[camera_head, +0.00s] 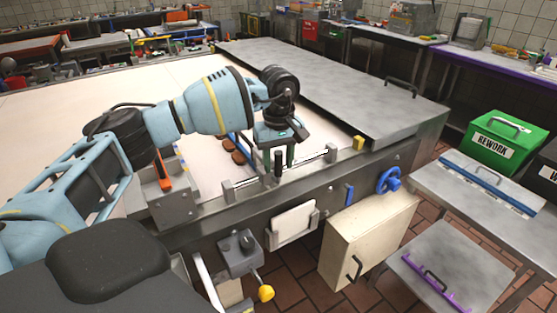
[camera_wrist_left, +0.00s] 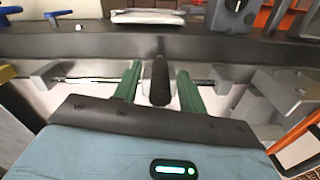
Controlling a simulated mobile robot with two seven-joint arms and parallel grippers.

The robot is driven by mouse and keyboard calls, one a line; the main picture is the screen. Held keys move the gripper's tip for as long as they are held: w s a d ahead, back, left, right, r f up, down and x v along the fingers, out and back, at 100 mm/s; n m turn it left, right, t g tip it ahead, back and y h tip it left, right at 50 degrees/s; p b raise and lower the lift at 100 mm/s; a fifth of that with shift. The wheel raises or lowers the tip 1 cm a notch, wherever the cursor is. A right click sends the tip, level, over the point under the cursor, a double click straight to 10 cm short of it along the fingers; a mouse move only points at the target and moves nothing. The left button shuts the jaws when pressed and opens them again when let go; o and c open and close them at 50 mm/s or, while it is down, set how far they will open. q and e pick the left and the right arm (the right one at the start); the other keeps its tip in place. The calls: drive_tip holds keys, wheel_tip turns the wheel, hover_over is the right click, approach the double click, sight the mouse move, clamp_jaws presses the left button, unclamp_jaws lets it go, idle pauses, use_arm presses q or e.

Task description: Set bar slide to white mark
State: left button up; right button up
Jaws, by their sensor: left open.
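The bar slide is a thin rod (camera_head: 245,183) between two grey brackets along the front edge of the worktop. A black upright handle (camera_head: 278,165) sits on it. In the left wrist view the handle (camera_wrist_left: 159,82) stands between the two green fingers of my left gripper (camera_wrist_left: 159,70), with a small gap visible on each side. My left gripper (camera_head: 281,155) is open around the handle, pointing down. My right gripper is not in view.
A grey metal cover (camera_head: 330,85) lies on the worktop behind the gripper. A blue handwheel (camera_head: 389,180), a cream box (camera_head: 365,240) and a yellow-knobbed lever box (camera_head: 240,255) are on the front side. A green REWORK bin (camera_head: 505,140) stands at the right.

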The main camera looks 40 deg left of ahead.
use_arm(q)
drive_tip(key=shift+r, duration=3.9)
